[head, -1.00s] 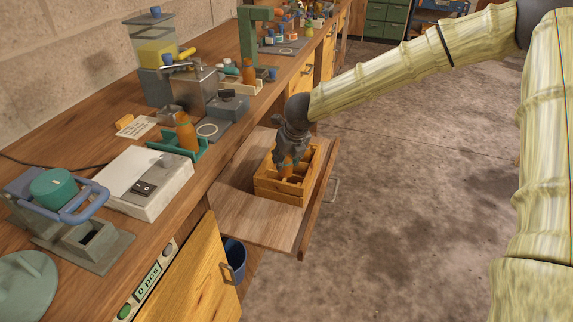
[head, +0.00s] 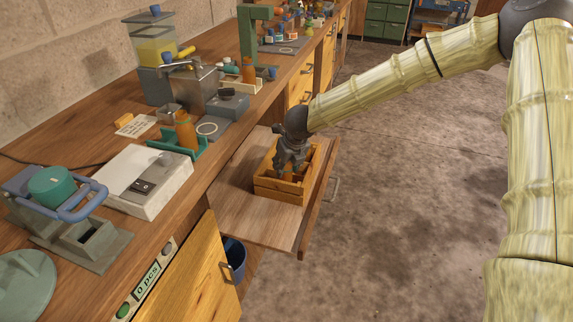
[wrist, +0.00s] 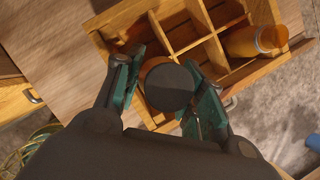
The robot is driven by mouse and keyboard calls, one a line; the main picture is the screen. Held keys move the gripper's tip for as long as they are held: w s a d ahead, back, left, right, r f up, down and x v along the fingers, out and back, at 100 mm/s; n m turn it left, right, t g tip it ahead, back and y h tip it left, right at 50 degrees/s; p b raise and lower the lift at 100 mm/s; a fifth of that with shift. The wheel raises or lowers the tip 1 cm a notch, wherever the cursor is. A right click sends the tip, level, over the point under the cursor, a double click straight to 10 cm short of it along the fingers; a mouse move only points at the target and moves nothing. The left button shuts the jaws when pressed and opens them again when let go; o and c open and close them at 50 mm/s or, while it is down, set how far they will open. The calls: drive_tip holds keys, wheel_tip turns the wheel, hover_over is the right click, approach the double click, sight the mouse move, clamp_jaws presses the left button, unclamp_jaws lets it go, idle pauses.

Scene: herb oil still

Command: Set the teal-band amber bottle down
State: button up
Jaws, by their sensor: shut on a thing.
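My gripper (head: 290,166) is over the wooden divided crate (head: 280,194), its fingers pointing down. In the wrist view my gripper (wrist: 165,85) is shut on an amber bottle with a dark round cap (wrist: 169,87), seen from above. The bottle is at a compartment along the crate's near side in that view. I cannot tell whether its base touches the crate floor. Its teal band is hidden. A second amber bottle (wrist: 256,40) is in another compartment of the crate.
The crate stands on a pull-out board (head: 245,212) beside the workbench. On the bench are an amber bottle (head: 185,130) in a teal holder (head: 192,146), a white scale (head: 145,182) and a press (head: 70,215). A blue bin (head: 236,258) is below the board. Open floor lies to the right.

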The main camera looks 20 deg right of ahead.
drive_tip(key=shift+f, duration=0.1)
drive_tip(key=o, duration=1.1)
drive_tip(key=shift+r, duration=0.55)
drive_tip(key=p+v, duration=0.1)
drive_tip(key=v, duration=1)
drive_tip(key=shift+s+d+r, duration=0.15)
drive_tip(key=shift+s+r, duration=0.1)
